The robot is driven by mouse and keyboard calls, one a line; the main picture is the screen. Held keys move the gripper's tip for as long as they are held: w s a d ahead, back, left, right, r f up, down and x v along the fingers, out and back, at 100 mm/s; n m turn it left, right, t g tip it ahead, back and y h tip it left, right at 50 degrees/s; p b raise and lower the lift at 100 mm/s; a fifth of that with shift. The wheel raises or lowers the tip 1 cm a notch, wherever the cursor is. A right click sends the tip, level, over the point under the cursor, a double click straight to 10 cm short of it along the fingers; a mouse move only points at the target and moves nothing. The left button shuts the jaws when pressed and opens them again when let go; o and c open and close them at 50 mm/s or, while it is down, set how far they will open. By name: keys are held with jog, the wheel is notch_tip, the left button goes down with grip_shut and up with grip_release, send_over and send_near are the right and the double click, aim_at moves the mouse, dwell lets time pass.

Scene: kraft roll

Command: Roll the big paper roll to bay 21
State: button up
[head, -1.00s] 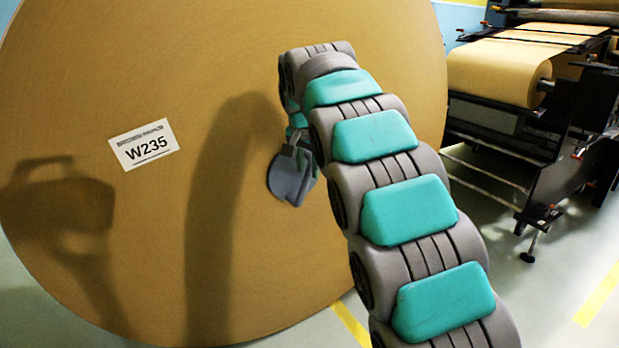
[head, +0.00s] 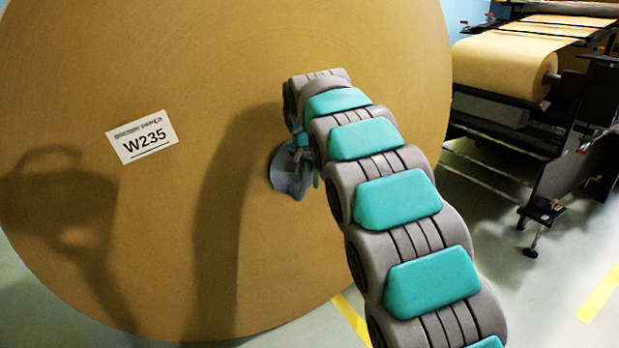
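The big paper roll (head: 240,60) fills the left and middle of the head view, its flat brown end face towards me. A white label reading W235 (head: 142,137) is on that face, slightly tilted. My arm reaches up from the bottom right and bends down at its far end. My gripper (head: 289,176) is at the roll's face, right of the label. It is small and partly hidden by my arm, so I cannot tell whether its fingers are open or whether it touches the roll. No bay number shows.
A dark machine frame (head: 560,180) carrying a smaller brown paper roll (head: 505,68) stands at the right. Yellow floor lines show below the big roll (head: 352,320) and at the lower right (head: 602,292). Grey floor (head: 535,295) at the lower right is clear.

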grip_shut()
jog(key=shift+r, duration=0.1)
dwell(1.2)
